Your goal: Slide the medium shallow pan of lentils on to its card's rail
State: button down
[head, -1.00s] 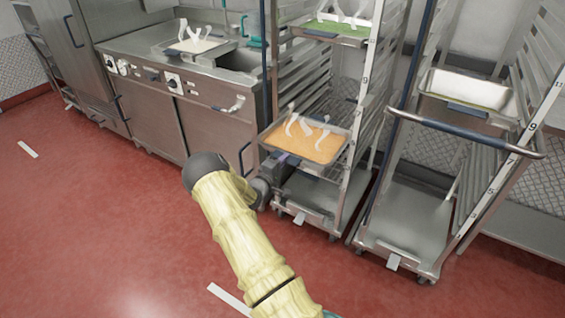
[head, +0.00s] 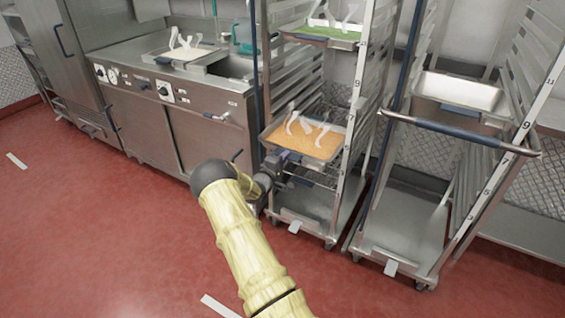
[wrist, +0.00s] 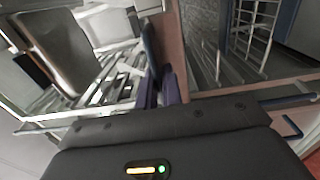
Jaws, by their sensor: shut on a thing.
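The shallow pan of orange lentils (head: 302,140) is at mid height in the left rack (head: 356,115), between its posts, with its front edge near the rack's open front. Pale curled shapes rise over the lentils. My gripper (head: 282,157) is at the pan's front edge, shut on the pan; the grip itself is partly hidden. In the wrist view the dark fingers (wrist: 160,92) point forward, and what they hold is hard to make out. Whether the pan's sides rest on a rail pair cannot be told.
A pan of green food (head: 318,38) sits higher in the same rack. A counter (head: 160,82) holds a pan of white food (head: 182,53).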

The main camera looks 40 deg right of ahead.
aim_at(303, 143)
jog(key=shift+r+b+x, duration=0.2)
jog(key=shift+b+x, duration=0.8)
jog(key=shift+x, duration=1.2)
jog(key=shift+b+x, duration=2.55)
jog(key=shift+x, duration=1.8)
jog(key=shift+b+x, duration=0.35)
jog(key=shift+x, duration=0.6)
jog(key=shift+f, duration=0.1)
jog(key=shift+w+d+f, duration=0.1)
jog(key=shift+d+f, duration=0.15)
